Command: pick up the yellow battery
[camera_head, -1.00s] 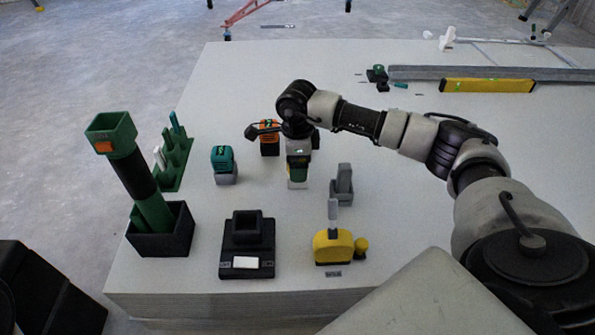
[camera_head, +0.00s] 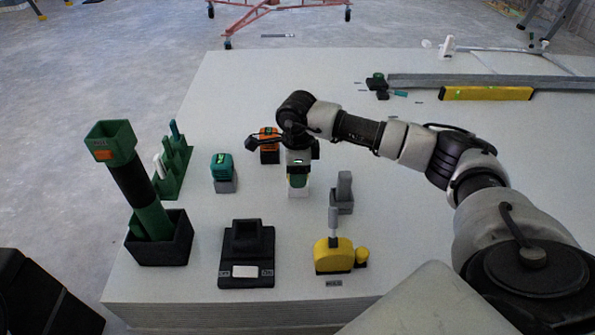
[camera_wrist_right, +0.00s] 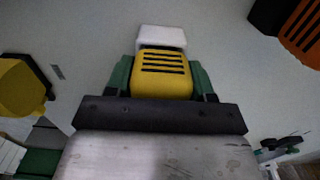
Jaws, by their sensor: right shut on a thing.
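The yellow battery (camera_wrist_right: 163,72), with dark slots on its face, shows in the right wrist view between the green fingers of my right gripper (camera_wrist_right: 161,78). The fingers press on its two sides. A white block (camera_wrist_right: 161,38) sits at the battery's far end; I cannot tell whether the two touch. In the head view my right gripper (camera_head: 298,180) points down over the white block (camera_head: 298,193) and hides most of the battery. My left gripper is not in view.
A teal battery (camera_head: 222,166) and an orange one (camera_head: 269,145) stand left of my gripper. A grey upright block (camera_head: 343,190) is to its right. Nearer are a black dock (camera_head: 247,270), a yellow tool (camera_head: 333,256) and a tall green-black tool (camera_head: 135,185). The panel's right middle is clear beneath my arm.

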